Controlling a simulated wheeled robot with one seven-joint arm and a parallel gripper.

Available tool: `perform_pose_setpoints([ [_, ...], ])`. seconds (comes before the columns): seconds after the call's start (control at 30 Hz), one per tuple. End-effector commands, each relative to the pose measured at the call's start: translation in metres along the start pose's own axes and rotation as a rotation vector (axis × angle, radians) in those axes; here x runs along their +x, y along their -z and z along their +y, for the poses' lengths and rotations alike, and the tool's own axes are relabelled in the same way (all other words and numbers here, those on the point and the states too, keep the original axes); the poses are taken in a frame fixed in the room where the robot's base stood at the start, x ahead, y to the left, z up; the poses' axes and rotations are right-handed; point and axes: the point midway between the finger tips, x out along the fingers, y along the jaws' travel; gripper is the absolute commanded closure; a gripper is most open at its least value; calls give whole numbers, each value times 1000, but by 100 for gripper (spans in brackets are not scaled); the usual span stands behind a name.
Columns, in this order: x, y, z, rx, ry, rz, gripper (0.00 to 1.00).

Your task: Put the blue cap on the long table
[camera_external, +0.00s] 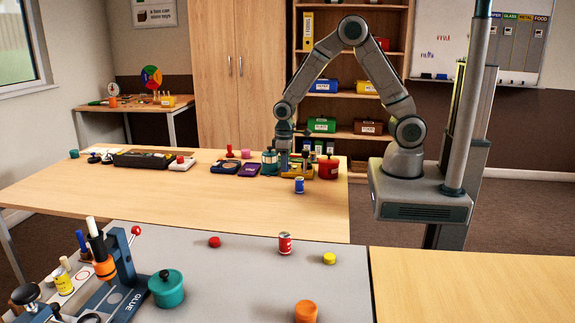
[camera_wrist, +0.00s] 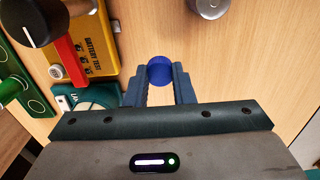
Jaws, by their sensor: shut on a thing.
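The blue cap (camera_wrist: 160,71) shows in the wrist view between the fingertips of my gripper (camera_wrist: 159,82), which is shut on it. Bare wood of the long table (camera_external: 200,207) lies below it. In the external view, my gripper (camera_external: 283,168) points down over the right part of this table, among several items. The cap is hidden or too small to make out there. I cannot tell whether the cap touches the tabletop.
A yellow battery tester (camera_wrist: 92,45) is close on the left in the wrist view. A blue can (camera_external: 299,185) and a red pot (camera_external: 328,168) stand near my gripper. The front middle of the wooden table is clear. A grey table (camera_external: 235,285) with several items is nearer the camera.

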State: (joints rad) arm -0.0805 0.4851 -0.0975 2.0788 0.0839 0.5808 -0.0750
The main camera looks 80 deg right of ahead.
Motion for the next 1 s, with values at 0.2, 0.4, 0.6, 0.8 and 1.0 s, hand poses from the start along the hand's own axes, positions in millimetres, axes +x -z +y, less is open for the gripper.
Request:
perform_pose_setpoints([
  [0.2,-59,1,0,0,0,6,100],
  [0.4,-98,1,0,-1,0,4,100],
  [0.6,-103,12,28,76,0,-1,100],
  [0.8,-104,28,78,199,0,0,100],
  [1.0,-103,39,163,392,1,-1,100],
])
